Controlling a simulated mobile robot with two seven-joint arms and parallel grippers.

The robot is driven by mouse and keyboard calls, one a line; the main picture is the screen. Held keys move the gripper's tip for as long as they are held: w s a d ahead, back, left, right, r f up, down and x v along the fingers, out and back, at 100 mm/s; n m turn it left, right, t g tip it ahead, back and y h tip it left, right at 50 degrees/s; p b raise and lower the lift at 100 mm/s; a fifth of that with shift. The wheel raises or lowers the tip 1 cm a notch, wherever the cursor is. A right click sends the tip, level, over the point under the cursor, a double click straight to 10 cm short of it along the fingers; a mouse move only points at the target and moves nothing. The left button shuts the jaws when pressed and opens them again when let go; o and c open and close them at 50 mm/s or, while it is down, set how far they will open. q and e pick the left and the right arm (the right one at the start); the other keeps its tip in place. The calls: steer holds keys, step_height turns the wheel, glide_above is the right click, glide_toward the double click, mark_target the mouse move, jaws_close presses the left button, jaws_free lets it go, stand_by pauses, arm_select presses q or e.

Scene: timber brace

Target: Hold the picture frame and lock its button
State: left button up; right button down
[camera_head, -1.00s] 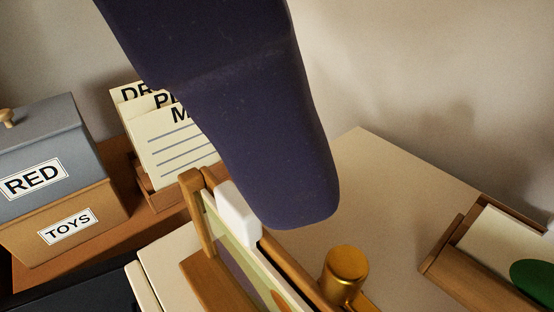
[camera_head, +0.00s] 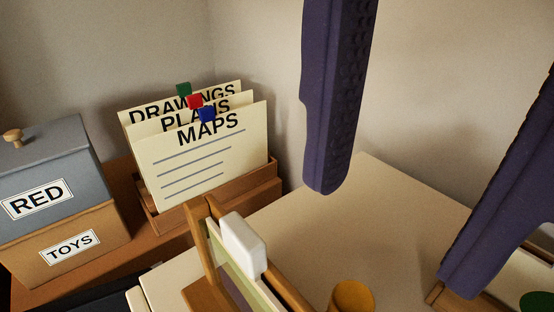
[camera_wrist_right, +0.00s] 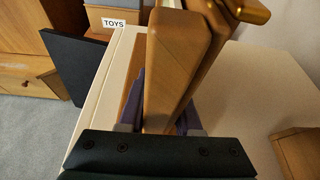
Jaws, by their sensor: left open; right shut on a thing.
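The wooden picture frame (camera_head: 203,252) stands tilted at the bottom centre of the head view, its lower part cut off. A white block (camera_head: 243,245) sits at its upper edge. The gold button (camera_head: 352,297) is partly visible at the bottom edge. A gold part (camera_wrist_right: 248,11) also shows at the top of the right wrist view. My left gripper (camera_head: 392,238) is open, its two dark purple fingers spread wide above the button, with nothing between them. My right gripper (camera_wrist_right: 160,117) is shut on the frame's wooden bar (camera_wrist_right: 172,70), with a finger on each side.
A pale tabletop (camera_head: 375,215) lies clear behind the frame. A wooden holder (camera_head: 272,180) with labelled cards and coloured tabs stands behind left. A wooden tray (camera_head: 455,300) is partly hidden at right.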

mark_target(354, 298)
arm_select(q)
steer(key=shift+f, duration=3.55)
arm_select(e)
steer(key=shift+d+f, duration=0.1)
steer(key=shift+f, duration=0.05)
arm_select(q)
steer(key=shift+c, duration=0.2)
jaws_close()
steer(key=m, duration=1.3)
steer(key=shift+m, duration=0.3)
steer(key=m, duration=0.3)
steer(key=shift+m, duration=0.4)
steer(key=shift+o, duration=0.2)
jaws_free()
